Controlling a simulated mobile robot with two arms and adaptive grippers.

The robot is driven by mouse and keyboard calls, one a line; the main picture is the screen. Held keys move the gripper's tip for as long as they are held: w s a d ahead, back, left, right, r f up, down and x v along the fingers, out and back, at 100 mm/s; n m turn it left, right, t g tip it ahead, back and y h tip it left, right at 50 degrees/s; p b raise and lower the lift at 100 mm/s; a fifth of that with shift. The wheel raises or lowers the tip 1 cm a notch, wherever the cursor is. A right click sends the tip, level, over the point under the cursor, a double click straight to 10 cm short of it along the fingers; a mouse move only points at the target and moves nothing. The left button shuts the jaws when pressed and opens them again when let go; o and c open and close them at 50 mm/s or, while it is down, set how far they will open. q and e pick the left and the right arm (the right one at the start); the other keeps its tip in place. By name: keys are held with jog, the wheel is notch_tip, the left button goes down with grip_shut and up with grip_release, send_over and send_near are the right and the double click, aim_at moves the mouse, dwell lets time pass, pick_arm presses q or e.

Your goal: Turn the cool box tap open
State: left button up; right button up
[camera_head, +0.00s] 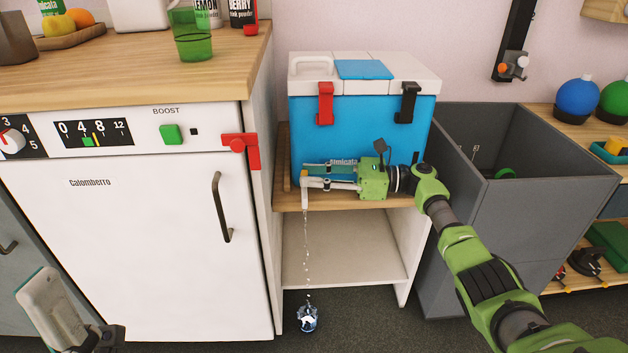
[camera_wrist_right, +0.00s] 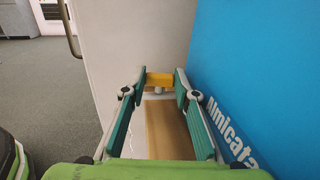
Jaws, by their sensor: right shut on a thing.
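The blue cool box (camera_head: 340,130) with a white lid stands on a small wooden-topped stand. Its white tap (camera_head: 304,190) shows at the box's lower left front, with a stream of water (camera_head: 307,250) falling from it to a splash on the floor (camera_head: 307,318). My right gripper (camera_head: 308,172) reaches leftward along the box front, its fingertips at the tap. In the right wrist view, the fingertips (camera_wrist_right: 160,78) close on the yellow tap handle (camera_wrist_right: 158,79). Part of my left gripper (camera_head: 50,305) shows at the lower left, cut off by the frame edge.
A white dishwasher (camera_head: 130,240) under a wooden counter stands close left of the stand. A grey open bin (camera_head: 520,200) stands to the right, near my right arm. The stand's lower shelf (camera_head: 340,260) is empty.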

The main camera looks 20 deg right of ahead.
dwell(0.4)
jog(key=o, duration=1.1)
jog(key=shift+r, duration=0.15)
